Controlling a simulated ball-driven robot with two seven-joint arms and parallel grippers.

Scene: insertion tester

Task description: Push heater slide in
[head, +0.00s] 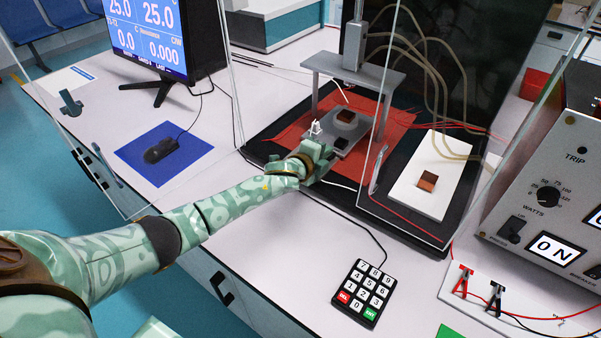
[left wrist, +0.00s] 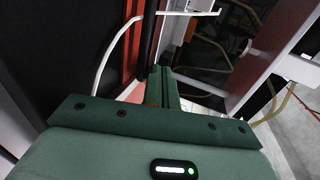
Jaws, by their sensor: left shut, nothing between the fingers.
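The grey metal test rig (head: 352,68) stands on a red mat inside a clear-walled enclosure. A grey slide plate (head: 352,133), which looks like the heater slide, sticks out low at its front, with a small dark block on it. A copper-coloured block on a round grey base sits behind, under the crossbar. My left gripper (head: 325,155) is at the front left of the plate, close to its near edge; I cannot tell whether they touch. In the left wrist view its green fingers (left wrist: 162,84) are together with nothing between them. My right gripper is not in view.
A white board (head: 432,195) with a copper block lies right of the rig. Clear enclosure panels, red wires and looped tubes surround it. A keypad (head: 361,290) lies in front, a power unit (head: 545,215) stands right, and a mouse (head: 160,150) on a blue pad lies left.

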